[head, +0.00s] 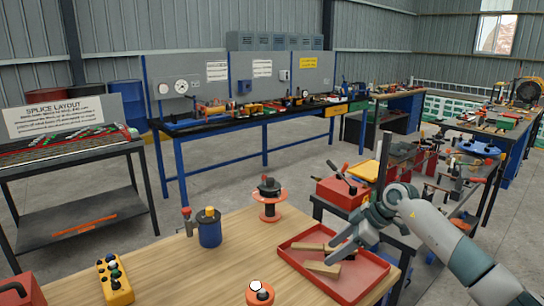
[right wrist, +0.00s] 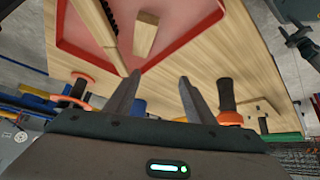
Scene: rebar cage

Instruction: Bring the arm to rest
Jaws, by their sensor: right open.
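My right arm comes in from the right in the head view. Its gripper (head: 345,243) hangs above the red tray (head: 368,292) at the right end of the wooden table. In the right wrist view the two fingers of my right gripper (right wrist: 160,79) stand apart with nothing held between them. The red tray also shows there (right wrist: 190,38), beyond the fingertips. A wooden block (head: 323,269) and a wooden-handled tool (head: 312,247) lie in the tray, the latter partly hidden by the gripper. My left gripper is not in view.
On the table (head: 185,275) stand a blue cup with tools (head: 209,232), an orange spool (head: 269,212), an orange-rimmed item (head: 259,293) and a yellow button box (head: 115,281). A cluttered stand with a red box (head: 342,193) is close behind my right arm.

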